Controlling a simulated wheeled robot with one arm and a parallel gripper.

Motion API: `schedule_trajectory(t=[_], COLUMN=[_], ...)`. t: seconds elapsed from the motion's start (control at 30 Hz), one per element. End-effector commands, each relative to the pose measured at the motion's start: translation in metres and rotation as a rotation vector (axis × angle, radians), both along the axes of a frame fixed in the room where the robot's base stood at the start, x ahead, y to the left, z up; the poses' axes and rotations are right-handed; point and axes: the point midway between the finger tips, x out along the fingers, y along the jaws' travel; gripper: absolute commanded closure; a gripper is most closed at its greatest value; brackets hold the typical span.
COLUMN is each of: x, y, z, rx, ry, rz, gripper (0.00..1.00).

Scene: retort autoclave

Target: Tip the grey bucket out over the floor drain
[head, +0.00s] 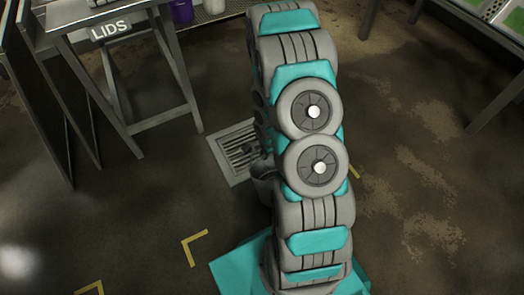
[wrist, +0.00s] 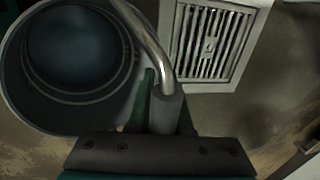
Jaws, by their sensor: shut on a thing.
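The grey bucket (wrist: 28,80) fills the left of the wrist view, with its mouth facing the camera. A dark bluish round surface shows inside; I cannot tell if it is liquid or the bottom. My gripper (wrist: 165,112) is shut on the bucket's handle (wrist: 150,40), a bent metal bar. The floor drain (wrist: 212,42), a slotted grate in a pale square frame, shows to the right of the bucket. In the head view the drain (head: 237,152) lies left of my arm. The bucket (head: 265,184) shows there just below the drain's right side, mostly hidden by my arm.
A metal stand with a LIDS sign (head: 111,30) is at the upper left. A purple container (head: 182,11) stands behind it. A metal table (head: 490,40) is at the upper right. Yellow corner marks (head: 196,246) lie on the floor. Open floor surrounds the drain's front and left.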

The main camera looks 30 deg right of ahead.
Motion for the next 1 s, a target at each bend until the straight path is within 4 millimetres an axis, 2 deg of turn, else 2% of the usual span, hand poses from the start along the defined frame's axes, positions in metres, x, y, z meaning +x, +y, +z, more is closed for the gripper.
schedule_trajectory(t=[0.63, 1.0], x=[-0.029, -0.033], y=[-0.001, -0.001], z=[-0.006, -0.006], rx=[-0.001, -0.002], ry=[-0.032, -0.042], rz=[-0.001, 0.001], gripper=[1.0, 1.0])
